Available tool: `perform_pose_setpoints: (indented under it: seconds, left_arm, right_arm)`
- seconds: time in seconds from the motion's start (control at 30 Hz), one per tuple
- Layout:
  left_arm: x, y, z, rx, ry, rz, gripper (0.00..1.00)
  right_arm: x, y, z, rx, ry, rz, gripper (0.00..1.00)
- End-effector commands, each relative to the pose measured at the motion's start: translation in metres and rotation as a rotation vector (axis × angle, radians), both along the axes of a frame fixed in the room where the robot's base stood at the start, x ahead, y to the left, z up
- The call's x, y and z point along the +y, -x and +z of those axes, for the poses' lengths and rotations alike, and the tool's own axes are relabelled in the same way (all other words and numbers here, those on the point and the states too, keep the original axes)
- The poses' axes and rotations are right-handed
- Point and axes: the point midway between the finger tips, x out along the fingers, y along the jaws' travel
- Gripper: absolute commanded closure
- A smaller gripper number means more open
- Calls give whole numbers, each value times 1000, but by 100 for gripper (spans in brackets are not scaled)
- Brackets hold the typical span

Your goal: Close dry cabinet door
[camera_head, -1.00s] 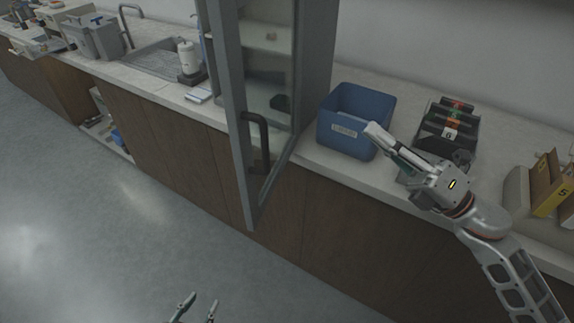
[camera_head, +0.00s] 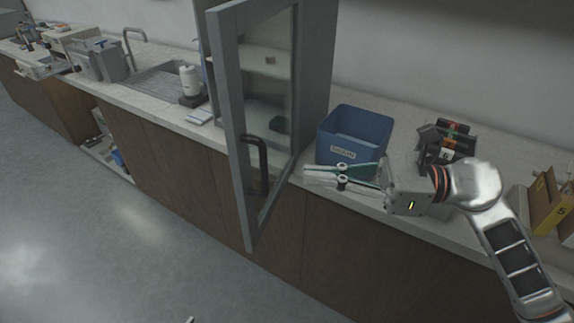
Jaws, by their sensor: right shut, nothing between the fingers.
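The dry cabinet (camera_head: 318,70) stands on the counter with its grey-framed glass door (camera_head: 232,130) swung open toward me, past the counter's front edge. A dark bar handle (camera_head: 256,165) is on the door. My right gripper (camera_head: 308,176) is shut and empty, its fingers pointing left toward the door. It is to the right of the door, in front of the blue bin, and appears apart from the door. Of my left gripper only a small tip (camera_head: 189,320) shows at the bottom edge; its jaws are out of sight.
A blue bin (camera_head: 340,150) stands right of the cabinet, behind my right gripper. Black holders (camera_head: 440,150) and yellow boxes (camera_head: 546,205) are further right on the counter. A white bottle (camera_head: 190,82) and a sink (camera_head: 160,82) are left. The floor in front is clear.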

Motion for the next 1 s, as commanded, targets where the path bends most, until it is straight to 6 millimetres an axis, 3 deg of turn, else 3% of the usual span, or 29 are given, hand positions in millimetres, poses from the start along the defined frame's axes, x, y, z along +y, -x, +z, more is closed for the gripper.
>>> perform_pose_setpoints:
  seconds: [0.1, 0.33, 1.0]
  left_arm:
    - [0, -2, 11, -6, 0, 0, 63]
    - [0, -3, 20, -8, 0, 0, 63]
    - [0, -2, 19, -5, -1, 0, 63]
  right_arm:
    - [22, -4, 3, 1, -4, 1, 100]
    - [48, -9, 1, 3, -3, 0, 100]
    - [55, -14, -1, 3, -2, -6, 100]
